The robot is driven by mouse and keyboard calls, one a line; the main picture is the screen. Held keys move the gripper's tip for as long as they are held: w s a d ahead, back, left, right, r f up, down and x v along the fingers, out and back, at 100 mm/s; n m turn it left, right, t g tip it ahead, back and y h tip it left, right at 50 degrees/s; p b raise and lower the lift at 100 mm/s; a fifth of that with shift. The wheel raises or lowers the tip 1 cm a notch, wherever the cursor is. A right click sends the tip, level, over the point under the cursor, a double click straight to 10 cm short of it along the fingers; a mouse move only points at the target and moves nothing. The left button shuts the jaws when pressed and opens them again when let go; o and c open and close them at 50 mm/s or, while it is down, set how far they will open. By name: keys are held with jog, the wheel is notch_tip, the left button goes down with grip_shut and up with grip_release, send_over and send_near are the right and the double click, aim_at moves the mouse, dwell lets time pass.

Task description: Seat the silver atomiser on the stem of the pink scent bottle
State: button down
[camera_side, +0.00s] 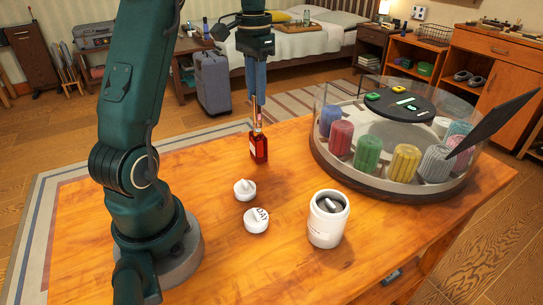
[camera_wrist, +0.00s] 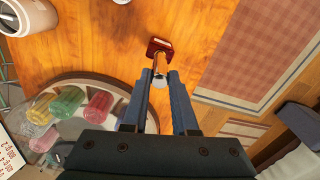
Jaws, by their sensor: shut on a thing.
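The scent bottle (camera_side: 259,150), with reddish-amber glass and a pale label, stands upright on the wooden table. A thin stem rises from its neck. My gripper (camera_side: 256,97) is directly above it, blue fingers pointing down and shut. In the wrist view, a small silver piece, seemingly the atomiser (camera_wrist: 159,81), shows between the fingertips (camera_wrist: 160,76), and the red bottle (camera_wrist: 160,46) lies just beyond, in line with it. The fingers hide most of the atomiser in the side view. I cannot tell whether it touches the stem or sits on it.
A white jar (camera_side: 324,230) holding a grey object stands front right. Two small white round pieces (camera_side: 245,190) (camera_side: 257,220) lie left of it. A clear-walled round carousel (camera_side: 395,185) with coloured ribbed rolls fills the table's right. Table around the bottle is clear.

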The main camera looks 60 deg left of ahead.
jog(key=shift+f, duration=0.3)
